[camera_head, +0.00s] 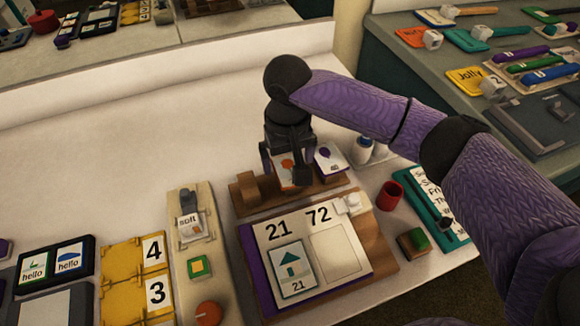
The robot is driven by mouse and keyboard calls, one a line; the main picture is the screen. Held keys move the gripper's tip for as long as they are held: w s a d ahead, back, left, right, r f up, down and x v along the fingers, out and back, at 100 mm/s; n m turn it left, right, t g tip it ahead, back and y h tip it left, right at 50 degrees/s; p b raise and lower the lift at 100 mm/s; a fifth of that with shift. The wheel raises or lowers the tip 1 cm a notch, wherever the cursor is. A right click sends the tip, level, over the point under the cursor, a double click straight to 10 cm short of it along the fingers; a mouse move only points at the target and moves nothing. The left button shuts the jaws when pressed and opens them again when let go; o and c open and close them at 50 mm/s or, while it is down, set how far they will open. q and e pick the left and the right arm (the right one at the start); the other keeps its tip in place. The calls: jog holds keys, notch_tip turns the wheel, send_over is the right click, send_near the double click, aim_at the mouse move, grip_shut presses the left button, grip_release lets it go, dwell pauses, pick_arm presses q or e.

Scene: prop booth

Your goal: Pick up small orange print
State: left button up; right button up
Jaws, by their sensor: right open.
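The small orange print (287,172) is a white card with an orange figure. It stands in a wooden rack (248,207) at the middle of the table in the head view. My right gripper (284,163) is directly over it, pointing down, with its dark fingers apart around the card's upper part. The gripper hides some of the card, and I cannot tell whether the fingers touch it. A card with a purple print (330,162) stands just right of it in the same rack. My left gripper is out of view.
In front of the rack lies a board (345,288) marked 21 and 72, with a house card (291,264) on its left and a blank space on its right. A red cup (390,195) and white bottles (362,148) stand to the right. The table behind is clear.

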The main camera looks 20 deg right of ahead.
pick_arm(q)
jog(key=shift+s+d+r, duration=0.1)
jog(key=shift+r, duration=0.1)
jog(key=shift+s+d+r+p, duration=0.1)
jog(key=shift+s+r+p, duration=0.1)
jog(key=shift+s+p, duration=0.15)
pick_arm(e)
jog(key=shift+f, duration=0.15)
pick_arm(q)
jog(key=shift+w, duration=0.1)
